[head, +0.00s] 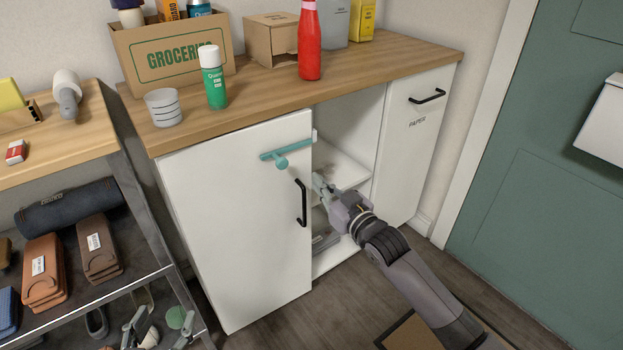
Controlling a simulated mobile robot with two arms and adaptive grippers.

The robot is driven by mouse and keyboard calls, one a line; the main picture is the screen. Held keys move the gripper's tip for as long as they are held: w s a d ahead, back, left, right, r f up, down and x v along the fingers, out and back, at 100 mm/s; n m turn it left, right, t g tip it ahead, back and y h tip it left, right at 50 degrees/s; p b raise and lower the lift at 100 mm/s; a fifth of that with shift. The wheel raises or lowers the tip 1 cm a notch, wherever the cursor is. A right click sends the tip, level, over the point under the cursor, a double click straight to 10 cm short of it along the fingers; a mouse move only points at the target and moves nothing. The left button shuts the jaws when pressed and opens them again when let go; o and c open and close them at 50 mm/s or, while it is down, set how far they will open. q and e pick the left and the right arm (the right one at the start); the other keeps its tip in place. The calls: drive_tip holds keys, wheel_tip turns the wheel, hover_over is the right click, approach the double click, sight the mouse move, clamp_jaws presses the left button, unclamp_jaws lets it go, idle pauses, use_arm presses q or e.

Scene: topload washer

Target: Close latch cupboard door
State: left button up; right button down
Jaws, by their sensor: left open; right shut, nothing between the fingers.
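The white cupboard door (235,225) has a black bar handle (302,203) near its right edge. To its right the cupboard interior (345,145) shows through an open gap with a white shelf inside. I cannot tell how far the door is swung out. My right gripper (318,182) is shut and empty at this gap, just right of the handle; whether it touches the door is unclear. My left gripper (163,324) is open at the bottom left, low beside the shelving and away from the door. The latch is not clearly visible.
A teal squeegee (287,153) hangs on the door. A white panel marked PAPER (415,140) stands at the right. The wooden countertop (250,92) carries a groceries box, a spray can and a red bottle.

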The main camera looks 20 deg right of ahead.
sight(305, 169)
drive_tip(key=b+x, duration=0.1)
drive_tip(key=x, duration=0.2)
drive_tip(key=shift+w+a, duration=0.1)
drive_tip(key=shift+w, duration=0.2)
use_arm(q)
wheel_tip(305, 169, up, 6)
drive_tip(key=w+d+t+h, duration=0.1)
drive_tip(key=w+t, duration=0.1)
drive_tip(key=t, duration=0.2)
drive_tip(key=shift+d+r, duration=0.25)
use_arm(e)
drive_tip(key=shift+w+a, duration=0.15)
drive_tip(key=shift+w, duration=0.2)
